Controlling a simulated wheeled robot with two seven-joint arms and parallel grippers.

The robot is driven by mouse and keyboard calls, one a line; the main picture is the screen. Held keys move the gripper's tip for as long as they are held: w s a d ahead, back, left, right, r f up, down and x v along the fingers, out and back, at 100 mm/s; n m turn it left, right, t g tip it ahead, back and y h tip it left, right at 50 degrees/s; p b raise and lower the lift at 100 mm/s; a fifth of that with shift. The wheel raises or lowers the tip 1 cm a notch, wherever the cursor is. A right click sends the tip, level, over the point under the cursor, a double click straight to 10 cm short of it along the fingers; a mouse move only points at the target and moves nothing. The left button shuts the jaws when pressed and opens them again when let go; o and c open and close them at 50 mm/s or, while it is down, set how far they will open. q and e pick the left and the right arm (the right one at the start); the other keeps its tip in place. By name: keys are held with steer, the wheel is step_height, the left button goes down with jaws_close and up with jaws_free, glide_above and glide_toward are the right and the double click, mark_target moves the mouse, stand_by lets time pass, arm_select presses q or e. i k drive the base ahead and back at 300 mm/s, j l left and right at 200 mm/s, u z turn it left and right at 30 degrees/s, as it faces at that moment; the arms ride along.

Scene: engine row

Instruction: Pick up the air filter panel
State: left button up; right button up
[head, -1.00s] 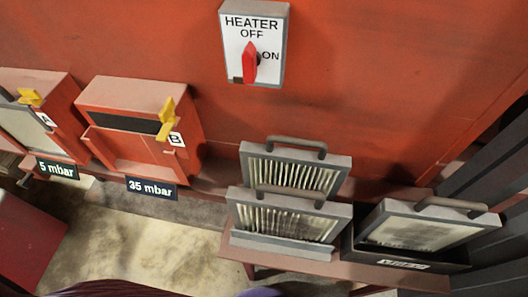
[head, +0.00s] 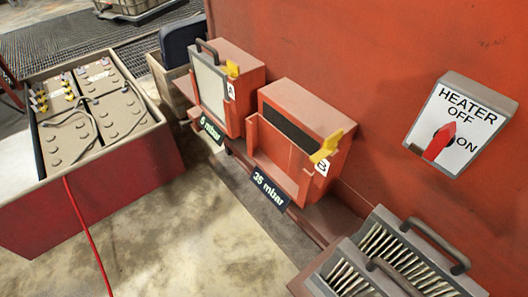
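Two air filter panels with grey frames, dark handles and pale pleats stand one behind the other at the lower right of the head view. The rear panel (head: 397,250) is partly covered by the front panel (head: 345,283), and the picture edge cuts off both. Another framed panel (head: 210,86), flat and pale with a dark handle, sits in red housing A (head: 240,64). Red housing B (head: 310,112) has a dark open slot and no panel showing in it. Neither of my grippers is in view.
Housing A carries a 5 mbar sign (head: 212,130) and B a 35 mbar sign (head: 269,191); each has a yellow lever. A heater switch (head: 460,125) with a red knob is on the red wall. A red battery box (head: 100,185) stands left, with open floor between.

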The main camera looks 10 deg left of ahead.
mark_target(383, 235)
steer(key=z, duration=1.35)
